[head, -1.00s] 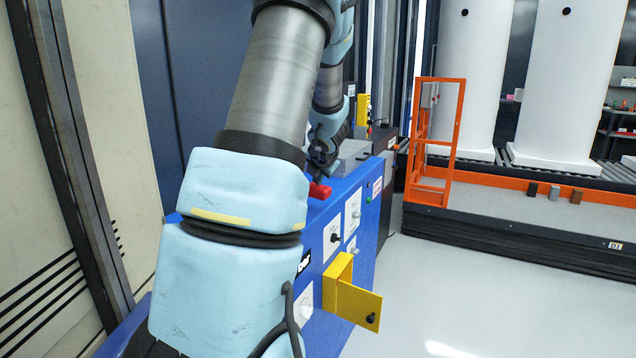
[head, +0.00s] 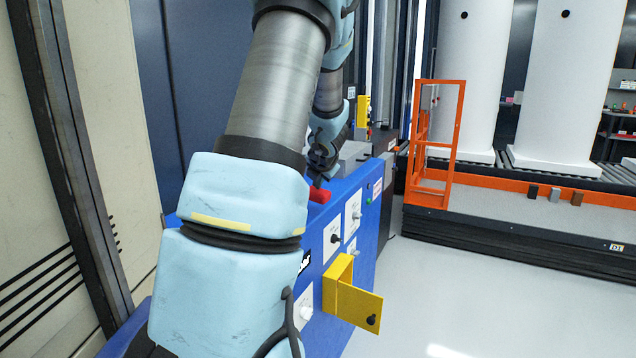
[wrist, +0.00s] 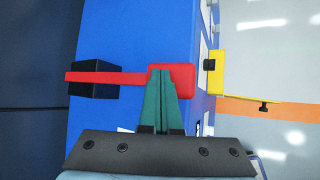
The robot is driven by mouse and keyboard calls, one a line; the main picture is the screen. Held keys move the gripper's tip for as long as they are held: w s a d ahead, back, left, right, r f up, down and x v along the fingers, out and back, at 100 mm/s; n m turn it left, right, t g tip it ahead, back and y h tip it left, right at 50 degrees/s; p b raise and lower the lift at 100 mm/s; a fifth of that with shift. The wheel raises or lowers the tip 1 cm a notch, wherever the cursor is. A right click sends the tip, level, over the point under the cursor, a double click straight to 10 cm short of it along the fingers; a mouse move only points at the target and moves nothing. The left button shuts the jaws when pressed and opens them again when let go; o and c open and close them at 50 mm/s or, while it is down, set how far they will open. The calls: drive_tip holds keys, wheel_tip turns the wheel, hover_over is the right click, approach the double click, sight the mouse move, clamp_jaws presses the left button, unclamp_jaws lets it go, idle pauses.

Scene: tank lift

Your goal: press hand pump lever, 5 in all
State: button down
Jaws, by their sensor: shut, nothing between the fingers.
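The hand pump lever is red. In the wrist view its long bar and wider end (wrist: 184,74) run across the top of the blue cabinet (wrist: 130,45), from a black block (wrist: 94,77) on the left. My gripper (wrist: 162,72) is shut and empty, with its green fingertips at the lever's wider end; I cannot tell whether they touch it. In the head view my arm hides most of the lever, and only its red end (head: 319,195) shows beside my gripper (head: 320,183).
An open yellow door (head: 354,306) juts from the cabinet front. A yellow part (head: 363,111) stands behind my gripper. An orange gate (head: 436,143) and white tanks (head: 473,80) stand at the back right. The floor (head: 460,290) on the right is clear.

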drive_tip(key=shift+f+b, duration=0.6)
drive_tip(key=shift+f, duration=0.1)
idle(0.5)
drive_tip(key=shift+r, duration=0.15)
idle(0.4)
drive_tip(key=shift+r+p, duration=2.7)
drive_tip(key=shift+p, duration=0.05)
wheel_tip(320, 180, up, 5)
drive_tip(key=p, duration=0.5)
idle(1.1)
